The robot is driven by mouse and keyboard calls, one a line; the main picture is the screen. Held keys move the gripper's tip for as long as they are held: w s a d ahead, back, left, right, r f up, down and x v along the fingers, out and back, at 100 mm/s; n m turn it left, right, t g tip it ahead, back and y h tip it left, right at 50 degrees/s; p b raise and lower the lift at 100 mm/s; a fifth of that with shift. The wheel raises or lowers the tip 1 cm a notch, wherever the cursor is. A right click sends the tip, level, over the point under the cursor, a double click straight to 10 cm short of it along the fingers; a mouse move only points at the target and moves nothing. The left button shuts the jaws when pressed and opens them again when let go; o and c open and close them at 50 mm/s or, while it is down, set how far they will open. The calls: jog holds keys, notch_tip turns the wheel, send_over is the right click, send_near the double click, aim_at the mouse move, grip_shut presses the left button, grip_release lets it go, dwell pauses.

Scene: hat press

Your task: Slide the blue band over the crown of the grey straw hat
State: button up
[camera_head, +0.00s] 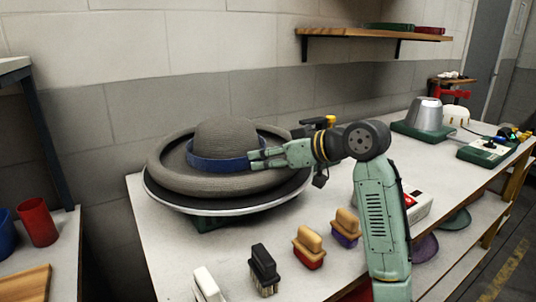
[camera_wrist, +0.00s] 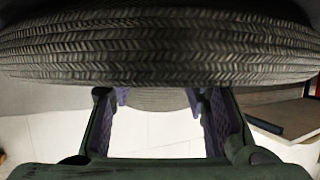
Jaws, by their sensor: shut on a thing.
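The grey straw hat (camera_head: 228,130) sits on a round plate (camera_head: 190,208), its domed crown up and its thick rolled brim around it. The blue band (camera_head: 215,164) circles the lower part of the crown, roughly level. I cannot tell whether its far side is down, as the crown hides it. My gripper (camera_head: 256,158) reaches in from the right over the brim, its fingertips shut on the band's right side. In the wrist view the woven hat (camera_wrist: 160,45) fills the top, and my fingers (camera_wrist: 160,100) show below it with purple pads. The band does not show there.
Several brushes (camera_head: 309,246) stand along the table's front edge. A metal cone-shaped block (camera_head: 423,115) and a green control box (camera_head: 487,150) stand at the far right. A wooden shelf (camera_head: 375,33) hangs above. A red cup (camera_head: 38,222) stands on a separate left table.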

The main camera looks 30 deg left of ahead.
jog(key=shift+f, duration=0.2)
jog(key=o, duration=1.3)
